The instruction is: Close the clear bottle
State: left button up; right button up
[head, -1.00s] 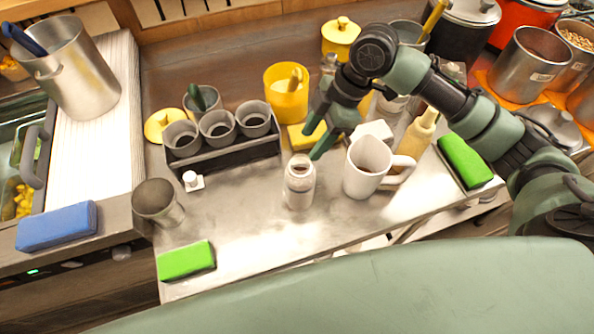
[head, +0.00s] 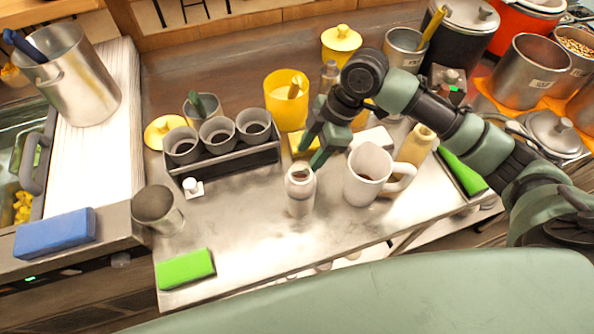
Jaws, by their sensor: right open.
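A clear bottle with a whitish body (head: 300,196) stands upright on the steel counter, its open mouth showing a dark inside. A small white cap-like piece with a knob (head: 192,187) lies on the counter to the left, in front of the grey cup rack. My right gripper (head: 311,156) is open and empty, its fingers pointing down just above and behind the bottle's mouth in the picture. I cannot tell whether a fingertip touches the bottle. My left gripper is not in view.
A white mug (head: 368,172) stands close right of the bottle, with a tan bottle (head: 416,146) behind it. The cup rack (head: 228,160), yellow cup (head: 286,108) and a steel cup (head: 158,208) stand around. The counter's front middle is clear, right of a green sponge (head: 186,268).

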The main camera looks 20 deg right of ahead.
jog(key=shift+p+x, duration=0.65)
jog(key=shift+x, duration=1.95)
jog(key=shift+d, duration=0.1)
jog(key=c, duration=1.1)
